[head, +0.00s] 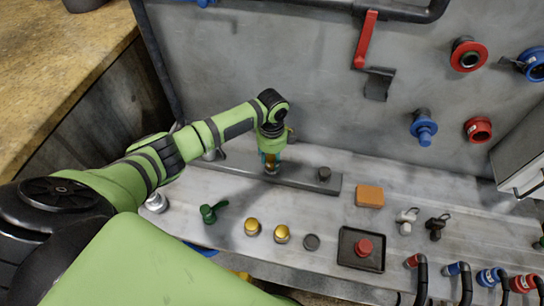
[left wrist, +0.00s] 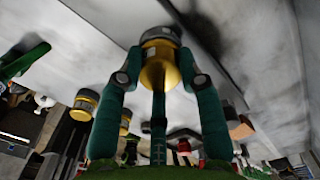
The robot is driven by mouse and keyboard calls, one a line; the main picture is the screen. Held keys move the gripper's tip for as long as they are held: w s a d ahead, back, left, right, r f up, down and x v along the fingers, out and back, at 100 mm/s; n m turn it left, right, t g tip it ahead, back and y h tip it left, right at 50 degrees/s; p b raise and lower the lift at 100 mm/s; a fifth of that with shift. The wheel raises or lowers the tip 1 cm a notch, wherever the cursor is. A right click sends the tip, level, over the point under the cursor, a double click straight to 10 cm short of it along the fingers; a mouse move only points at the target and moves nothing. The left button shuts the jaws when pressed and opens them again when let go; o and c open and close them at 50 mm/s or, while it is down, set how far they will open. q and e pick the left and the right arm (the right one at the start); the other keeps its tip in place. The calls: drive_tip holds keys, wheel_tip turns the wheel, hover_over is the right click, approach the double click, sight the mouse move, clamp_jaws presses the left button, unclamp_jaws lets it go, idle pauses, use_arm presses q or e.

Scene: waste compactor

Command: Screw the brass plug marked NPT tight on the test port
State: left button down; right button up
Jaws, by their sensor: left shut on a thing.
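My left gripper (head: 270,162) points down over the long dark grey bar (head: 315,180) at the back of the bench. In the left wrist view its teal fingers (left wrist: 160,80) are shut on a brass plug (left wrist: 158,68). A grey round piece (left wrist: 160,36) shows at the plug's far end, at the bar; I cannot tell how far the plug is threaded in. In the head view the plug is mostly hidden by the fingers. Any marking on it is unreadable. Two more brass plugs, left (head: 252,226) and right (head: 282,234), stand on the bench. My right gripper is not in view.
A dark cap (head: 324,173) sits on the bar's right end. A green valve piece (head: 212,212), a dark round cap (head: 311,242), an orange block (head: 369,196) and a tray with a red button (head: 363,248) stand nearby. The grey panel (head: 310,80) rises behind.

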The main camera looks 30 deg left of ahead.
use_arm(q)
drive_tip(key=m, duration=0.4)
drive_tip(key=m+b, duration=0.1)
drive_tip(key=m, duration=0.2)
drive_tip(key=shift+f+m, duration=0.1)
drive_tip(key=shift+m, duration=1.1)
drive_tip(key=m+b, duration=0.1)
drive_tip(key=m, duration=0.2)
drive_tip(key=shift+m, duration=1.1)
